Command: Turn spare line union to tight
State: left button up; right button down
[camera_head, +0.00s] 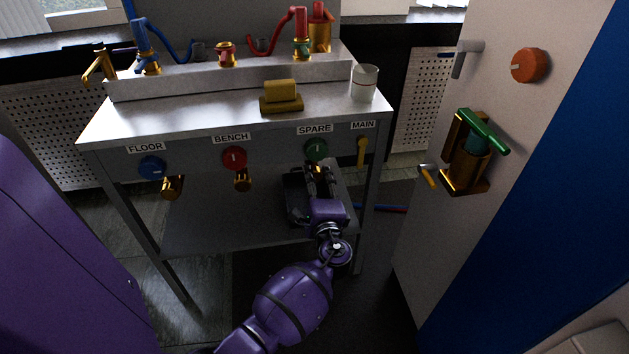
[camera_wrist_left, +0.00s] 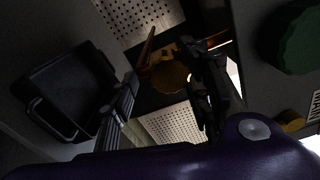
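The SPARE label (camera_head: 314,129) sits on the bench front above a green knob (camera_head: 317,150), which also shows large in the left wrist view (camera_wrist_left: 292,40). Below the knob is the brass spare line union, mostly hidden by my gripper in the head view. In the left wrist view the union (camera_wrist_left: 170,76) shows between and beyond the fingers, dark and partly covered. My left gripper (camera_head: 321,182) is under the knob, its fingers apart in the left wrist view (camera_wrist_left: 165,95). I cannot tell whether either finger touches the union. My right gripper is not in view.
A dark tray (camera_head: 293,201) with a handle lies on the lower shelf beside my gripper. A yellow handle (camera_head: 361,152) hangs under MAIN at the right. Brass fittings hang under BENCH (camera_head: 242,181) and FLOOR (camera_head: 172,188). A white panel with a green-handled valve (camera_head: 484,132) stands at the right.

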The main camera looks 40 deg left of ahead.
pick_arm(q)
jog(key=shift+r, duration=0.15)
jog(key=v, duration=1.2)
jog(key=shift+w+d, duration=0.15)
jog(key=shift+w, duration=0.05)
